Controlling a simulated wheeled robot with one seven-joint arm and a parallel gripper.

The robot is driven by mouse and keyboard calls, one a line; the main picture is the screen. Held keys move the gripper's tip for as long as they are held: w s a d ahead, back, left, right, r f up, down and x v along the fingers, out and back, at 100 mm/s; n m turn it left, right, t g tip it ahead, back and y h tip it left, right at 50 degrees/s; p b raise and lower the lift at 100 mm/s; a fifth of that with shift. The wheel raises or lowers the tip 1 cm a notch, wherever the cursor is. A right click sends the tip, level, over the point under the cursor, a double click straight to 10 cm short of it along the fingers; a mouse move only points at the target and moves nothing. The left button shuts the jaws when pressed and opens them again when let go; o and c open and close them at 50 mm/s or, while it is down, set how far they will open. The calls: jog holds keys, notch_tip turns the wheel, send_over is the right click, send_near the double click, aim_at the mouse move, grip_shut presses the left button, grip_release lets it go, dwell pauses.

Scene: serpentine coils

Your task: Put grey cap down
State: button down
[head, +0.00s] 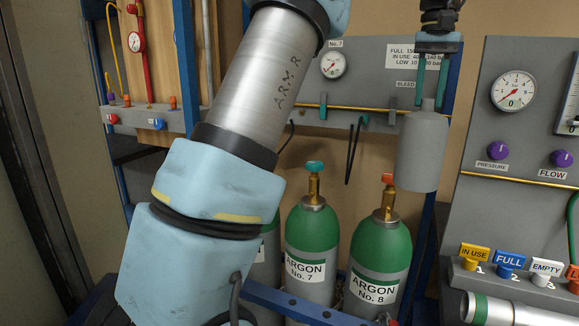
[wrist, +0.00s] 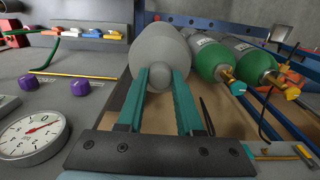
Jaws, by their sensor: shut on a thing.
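My gripper (head: 431,102) has two teal fingers pointing down, shut on the small knob at the top of the grey cap (head: 422,155). The cap is a plain cylinder with a rounded shoulder. It hangs upright in the air, in front of the back panel, above and to the right of the ARGON No. 8 cylinder. In the wrist view the cap (wrist: 158,48) fills the upper middle, with its knob between the fingers (wrist: 160,80). The cap's underside is hidden in the wrist view.
Green-topped argon cylinders No. 7 (head: 312,238) and No. 8 (head: 381,250) stand in a blue rack, with teal and orange valve knobs. At right, a grey panel (head: 492,135) has a gauge, purple knobs and a shelf (head: 519,284) of coloured tags.

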jog(key=a+f+n, duration=0.1)
jog(key=a+f, duration=1.2)
jog(key=f, duration=0.3)
jog(key=a+f+n, duration=0.2)
jog(key=a+f, duration=1.1)
jog(key=f, duration=0.4)
jog(key=a+f+n, duration=0.2)
jog(key=a+f, duration=1.1)
jog(key=f, duration=0.3)
jog(key=shift+s+a+f, duration=0.2)
jog(key=shift+s+f, duration=0.1)
jog(key=shift+f, duration=0.15)
